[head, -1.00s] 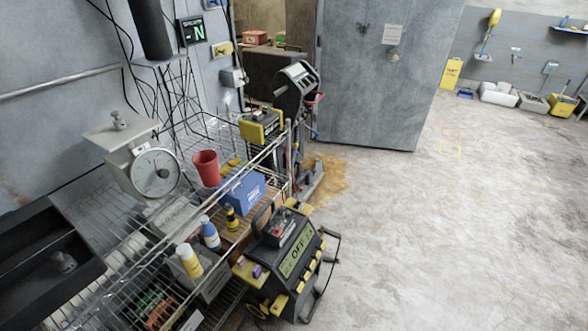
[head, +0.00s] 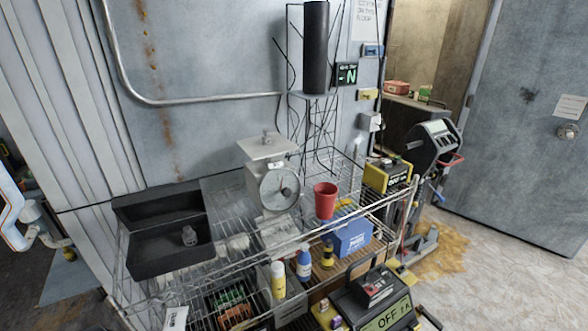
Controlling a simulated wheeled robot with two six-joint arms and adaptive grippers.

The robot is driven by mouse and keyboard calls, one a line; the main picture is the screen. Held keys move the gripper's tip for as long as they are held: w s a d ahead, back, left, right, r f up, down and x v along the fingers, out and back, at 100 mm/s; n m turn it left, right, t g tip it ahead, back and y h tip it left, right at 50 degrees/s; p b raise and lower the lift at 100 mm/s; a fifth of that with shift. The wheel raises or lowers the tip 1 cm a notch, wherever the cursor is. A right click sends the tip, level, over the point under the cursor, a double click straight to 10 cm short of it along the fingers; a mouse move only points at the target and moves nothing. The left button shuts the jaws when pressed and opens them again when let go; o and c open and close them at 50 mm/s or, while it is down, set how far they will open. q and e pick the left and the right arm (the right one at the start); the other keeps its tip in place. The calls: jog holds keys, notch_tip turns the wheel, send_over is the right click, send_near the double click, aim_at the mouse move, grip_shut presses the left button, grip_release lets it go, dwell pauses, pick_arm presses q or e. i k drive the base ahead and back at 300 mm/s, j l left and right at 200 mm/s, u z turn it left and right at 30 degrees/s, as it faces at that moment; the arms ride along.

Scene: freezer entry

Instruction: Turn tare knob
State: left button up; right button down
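A grey mechanical scale (head: 268,201) stands upright on the wire rack, left of the red cup. I cannot make out a separate tare knob at this size. A white arm link, which looks like mine, shows at the left edge, well apart from the scale. I see neither gripper's fingers.
The wire rack (head: 222,192) also holds a black open box (head: 160,265), a red cup (head: 325,200), a blue box (head: 349,238) and bottles (head: 278,281).

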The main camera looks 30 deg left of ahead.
aim_at(285, 192)
jog(key=i+l+u, duration=0.1)
jog(key=u, duration=0.3)
jog(key=i+l+u, duration=0.1)
jog(key=u, duration=0.35)
jog(key=l+u, duration=0.25)
jog(key=u, duration=0.15)
jog(key=i+l+u, duration=0.1)
jog(key=u, duration=0.35)
jog(key=l+u, duration=0.5)
jog(key=l, duration=0.35)
jog(key=k+l+u, duration=0.1)
jog(key=l, duration=0.4)
jog(key=k+l+u, duration=0.1)
jog(key=l, duration=0.35)
jog(key=k+l+u, duration=0.1)
jog(key=l, duration=0.35)
jog(key=k+l+u, duration=0.1)
jog(key=l, duration=0.3)
jog(key=k, duration=0.05)
